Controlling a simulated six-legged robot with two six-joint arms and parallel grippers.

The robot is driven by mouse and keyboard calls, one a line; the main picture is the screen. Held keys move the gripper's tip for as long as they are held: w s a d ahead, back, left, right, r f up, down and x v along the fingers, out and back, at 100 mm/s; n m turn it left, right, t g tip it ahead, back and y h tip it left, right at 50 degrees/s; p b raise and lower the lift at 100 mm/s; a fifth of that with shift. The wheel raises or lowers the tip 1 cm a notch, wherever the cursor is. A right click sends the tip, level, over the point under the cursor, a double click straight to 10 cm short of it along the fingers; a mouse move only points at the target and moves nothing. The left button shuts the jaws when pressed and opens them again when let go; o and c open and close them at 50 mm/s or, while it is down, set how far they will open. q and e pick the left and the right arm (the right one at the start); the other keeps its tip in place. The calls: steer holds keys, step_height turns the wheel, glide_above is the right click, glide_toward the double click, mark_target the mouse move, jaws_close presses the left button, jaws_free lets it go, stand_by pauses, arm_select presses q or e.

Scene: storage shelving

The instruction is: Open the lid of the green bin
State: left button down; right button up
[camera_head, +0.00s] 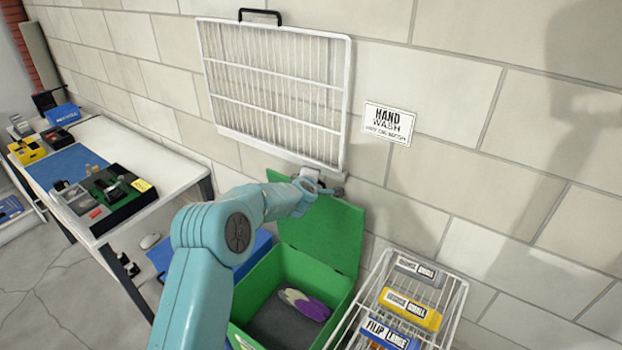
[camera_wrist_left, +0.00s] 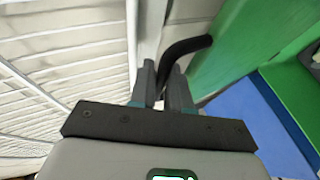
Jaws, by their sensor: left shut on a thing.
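The green bin (camera_head: 342,304) stands on the floor against the wall, and its inside is in sight. Its green lid (camera_head: 330,232) is raised up and back toward the wall; it also shows in the wrist view (camera_wrist_left: 232,42). A black curved handle (camera_wrist_left: 190,46) joins the lid. My left gripper (camera_head: 318,187) is at the lid's top edge. In the wrist view its two fingers (camera_wrist_left: 163,84) are close together on the handle's end, partly hiding it. My right gripper is not in view.
A purple and white item (camera_head: 305,303) lies in the bin. A white wire rack (camera_head: 462,290) with boxed goods stands at right. A white grille (camera_head: 275,90) hangs just above the lid. A table (camera_head: 165,150) with tools is at left, a blue bin (camera_head: 165,257) behind my arm.

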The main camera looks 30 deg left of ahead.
arm_select(q)
steer(key=shift+w, duration=0.15)
stand_by(0.3)
steer(key=c, duration=1.2)
jaws_free()
steer(key=shift+o, duration=0.2)
steer(key=shift+s+d, duration=0.1)
steer(key=shift+s, duration=0.2)
steer(key=b+v, duration=0.4)
steer(key=v, duration=1.2)
